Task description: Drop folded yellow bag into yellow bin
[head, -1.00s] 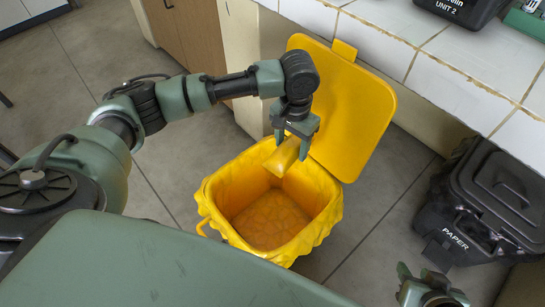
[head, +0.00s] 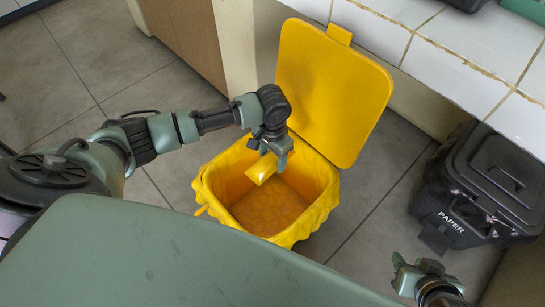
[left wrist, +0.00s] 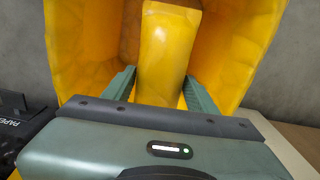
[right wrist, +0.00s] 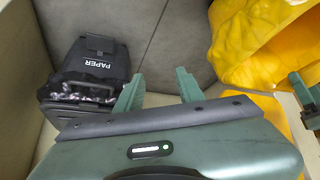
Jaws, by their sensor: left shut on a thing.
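The folded yellow bag (head: 261,169) is a small glossy yellow packet held by my left gripper (head: 271,155) over the open mouth of the yellow bin (head: 322,210). In the left wrist view the bag (left wrist: 168,45) sits between the two fingers, with the bin's yellow inner walls around it. The bin is lined with a yellow bag, and its lid (head: 335,90) stands open at the back. My right gripper (head: 425,275) is at the lower right, away from the bin. In the right wrist view its fingers (right wrist: 158,85) are apart with nothing between them.
A black paper bin (head: 490,185) with a closed lid stands on the floor to the right. A white tiled counter (head: 450,70) runs along the back right. Grey tiled floor (head: 375,215) lies clear between the two bins.

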